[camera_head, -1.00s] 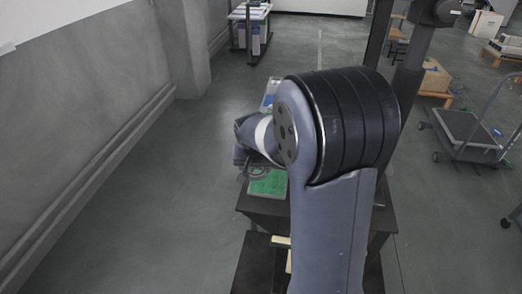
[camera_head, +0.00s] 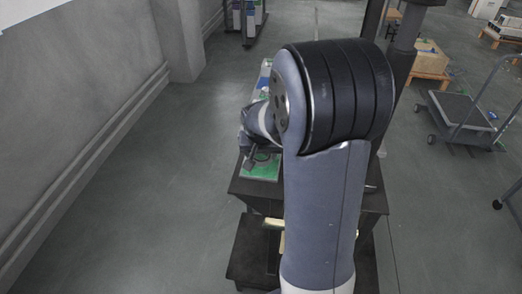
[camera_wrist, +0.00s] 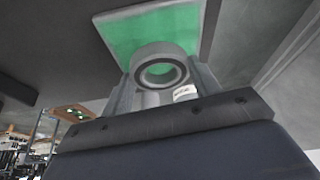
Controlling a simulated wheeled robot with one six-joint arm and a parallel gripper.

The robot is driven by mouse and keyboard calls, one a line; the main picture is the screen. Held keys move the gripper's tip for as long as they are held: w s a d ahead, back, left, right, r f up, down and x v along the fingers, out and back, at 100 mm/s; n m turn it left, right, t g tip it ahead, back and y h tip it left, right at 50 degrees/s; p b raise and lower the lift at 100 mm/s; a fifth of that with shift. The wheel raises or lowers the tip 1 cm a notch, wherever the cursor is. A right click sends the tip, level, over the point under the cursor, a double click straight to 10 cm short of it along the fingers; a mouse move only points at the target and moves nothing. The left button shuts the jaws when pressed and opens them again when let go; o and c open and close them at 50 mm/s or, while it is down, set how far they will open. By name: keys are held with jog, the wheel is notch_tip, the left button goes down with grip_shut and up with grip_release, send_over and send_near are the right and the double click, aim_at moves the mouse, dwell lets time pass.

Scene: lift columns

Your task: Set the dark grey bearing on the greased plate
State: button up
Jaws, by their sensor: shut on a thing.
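The dark grey bearing (camera_wrist: 160,52) is a thick ring between the two fingers of my gripper (camera_wrist: 163,82) in the wrist view. My gripper is shut on it. The greased plate (camera_wrist: 118,33) is a green surface with a pale rim, seen behind the bearing. The bearing overlaps the plate's near edge in that view; I cannot tell whether they touch. In the head view, the green plate (camera_head: 262,172) lies on a dark table (camera_head: 243,187), with my gripper (camera_head: 253,158) over its left side. My arm hides much of the table there.
A grey wall (camera_head: 80,120) runs along the left. A cart (camera_head: 460,110) and a wooden box (camera_head: 430,60) stand to the right. A lower dark stand (camera_head: 250,250) is in front of the table. The floor left of the table is clear.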

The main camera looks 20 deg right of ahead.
jog(key=shift+f, duration=0.1)
jog(key=shift+f+b, duration=0.65)
jog(key=shift+f, duration=0.1)
dwell(0.6)
jog(key=shift+f, duration=0.2)
jog(key=shift+f+b, duration=0.1)
jog(key=shift+b, duration=0.35)
jog(key=o, duration=1.6)
jog(key=shift+r, duration=0.2)
jog(key=shift+r+p, duration=0.75)
